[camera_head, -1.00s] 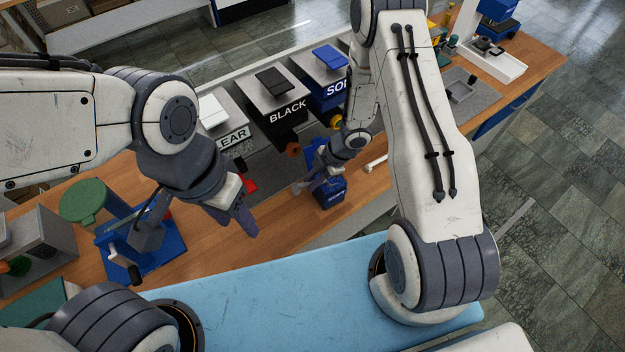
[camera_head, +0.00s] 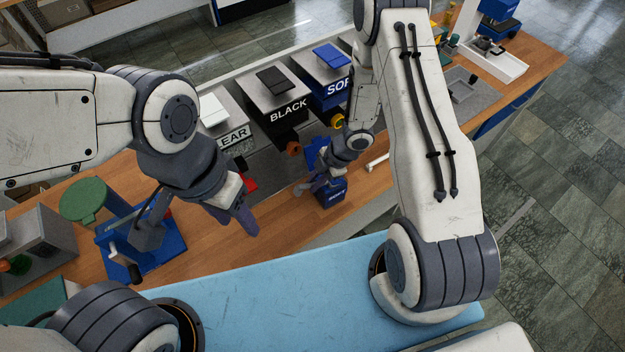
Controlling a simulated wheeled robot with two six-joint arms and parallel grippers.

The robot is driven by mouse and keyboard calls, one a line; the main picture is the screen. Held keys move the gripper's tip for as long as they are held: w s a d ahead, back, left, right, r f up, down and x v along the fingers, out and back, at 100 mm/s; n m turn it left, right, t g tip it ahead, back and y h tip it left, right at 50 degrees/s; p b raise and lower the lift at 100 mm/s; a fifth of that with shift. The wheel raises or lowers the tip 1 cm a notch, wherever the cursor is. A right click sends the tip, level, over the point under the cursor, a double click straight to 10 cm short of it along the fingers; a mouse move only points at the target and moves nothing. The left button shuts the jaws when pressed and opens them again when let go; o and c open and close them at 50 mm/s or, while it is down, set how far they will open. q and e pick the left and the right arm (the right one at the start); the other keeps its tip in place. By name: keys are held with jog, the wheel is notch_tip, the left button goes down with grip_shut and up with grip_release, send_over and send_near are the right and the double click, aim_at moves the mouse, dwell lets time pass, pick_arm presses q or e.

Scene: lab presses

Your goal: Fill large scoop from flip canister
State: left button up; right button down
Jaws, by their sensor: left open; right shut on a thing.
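Flip canisters stand in a row at the back of the bench: one reading "EAR" with a white lid (camera_head: 212,110), one marked BLACK (camera_head: 289,112) and a blue one marked "SOF" (camera_head: 336,88), partly covered by my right arm. My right gripper (camera_head: 312,186) is low in front of the canisters, beside a small blue labelled container (camera_head: 333,193). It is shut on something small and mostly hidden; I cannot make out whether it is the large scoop. My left gripper (camera_head: 246,217) is open and empty above the wooden bench, left of the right gripper.
A blue press with a black handle (camera_head: 135,272) and a green round-topped device (camera_head: 84,200) stand at the left. A white rod (camera_head: 377,162) lies right of the small container. A white tray (camera_head: 497,66) is at the far right. Bare wood (camera_head: 285,215) shows at the bench front.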

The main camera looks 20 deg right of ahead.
jog(key=shift+w+a+r+p, duration=0.1)
jog(key=shift+w+p, duration=0.05)
jog(key=shift+p, duration=0.25)
jog(key=shift+w+a+p, duration=0.15)
jog(key=shift+w+p, duration=0.35)
jog(key=shift+w, duration=0.1)
jog(key=shift+s, duration=0.15)
jog(key=shift+s+d+b, duration=0.25)
jog(key=shift+s+b, duration=0.4)
jog(key=shift+s, duration=0.05)
jog(key=shift+w, duration=0.1)
jog(key=shift+w+a+p, duration=0.25)
jog(key=shift+w+p, duration=0.4)
jog(key=shift+w, duration=0.1)
jog(key=shift+s, duration=0.15)
